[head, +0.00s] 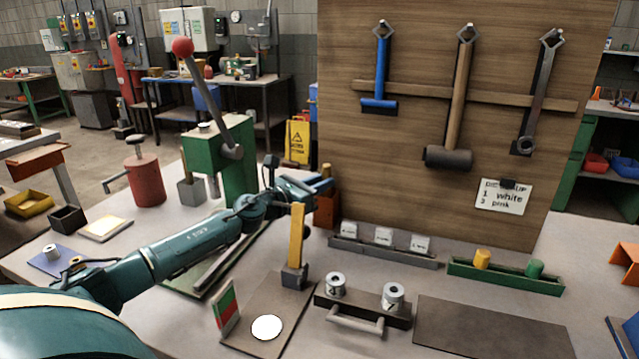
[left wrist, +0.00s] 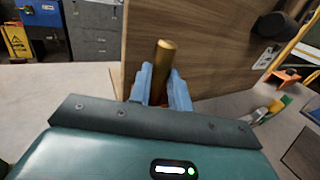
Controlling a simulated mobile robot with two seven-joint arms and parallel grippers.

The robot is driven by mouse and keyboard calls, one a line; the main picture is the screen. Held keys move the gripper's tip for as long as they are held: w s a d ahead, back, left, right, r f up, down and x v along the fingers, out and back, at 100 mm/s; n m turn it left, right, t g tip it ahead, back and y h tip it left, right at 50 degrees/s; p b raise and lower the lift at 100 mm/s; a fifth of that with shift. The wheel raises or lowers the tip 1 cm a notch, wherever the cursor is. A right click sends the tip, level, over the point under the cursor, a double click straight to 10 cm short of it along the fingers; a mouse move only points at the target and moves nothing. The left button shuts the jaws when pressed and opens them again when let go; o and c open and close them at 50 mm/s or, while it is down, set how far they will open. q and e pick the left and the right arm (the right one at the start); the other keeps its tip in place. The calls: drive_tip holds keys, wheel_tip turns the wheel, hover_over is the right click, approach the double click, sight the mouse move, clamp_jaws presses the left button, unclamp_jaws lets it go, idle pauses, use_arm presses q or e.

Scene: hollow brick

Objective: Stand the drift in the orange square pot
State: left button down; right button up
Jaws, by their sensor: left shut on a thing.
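The drift is a brass-coloured round rod (left wrist: 165,62). It stands upright between the blue fingers of my left gripper (left wrist: 165,92) in the left wrist view. In the head view the left gripper (head: 320,186) is shut on it at the foot of the wooden board, and only a small brownish tip (head: 326,171) shows above the fingers. The orange square pot (head: 327,211) stands directly below the fingers, partly hidden by my arm. The drift's lower end is hidden, so I cannot tell whether it is inside the pot. My right gripper is not in view.
The wooden board (head: 415,180) with hanging tools rises close to the right of my gripper. A grey block (head: 295,276) holding a yellow bar stands in front. A green press (head: 215,160) stands behind my arm. A grey rack (head: 385,252) lies along the board.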

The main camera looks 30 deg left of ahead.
use_arm(q)
drive_tip(key=shift+f, duration=0.15)
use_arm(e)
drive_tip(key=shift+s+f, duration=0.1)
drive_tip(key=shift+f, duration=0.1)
use_arm(q)
drive_tip(key=shift+f+b, duration=0.25)
drive_tip(key=shift+b, duration=0.15)
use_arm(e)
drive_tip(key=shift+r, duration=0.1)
use_arm(q)
drive_tip(key=c, duration=1.5)
unclamp_jaws()
drive_tip(key=o, duration=0.3)
drive_tip(key=shift+f, duration=0.1)
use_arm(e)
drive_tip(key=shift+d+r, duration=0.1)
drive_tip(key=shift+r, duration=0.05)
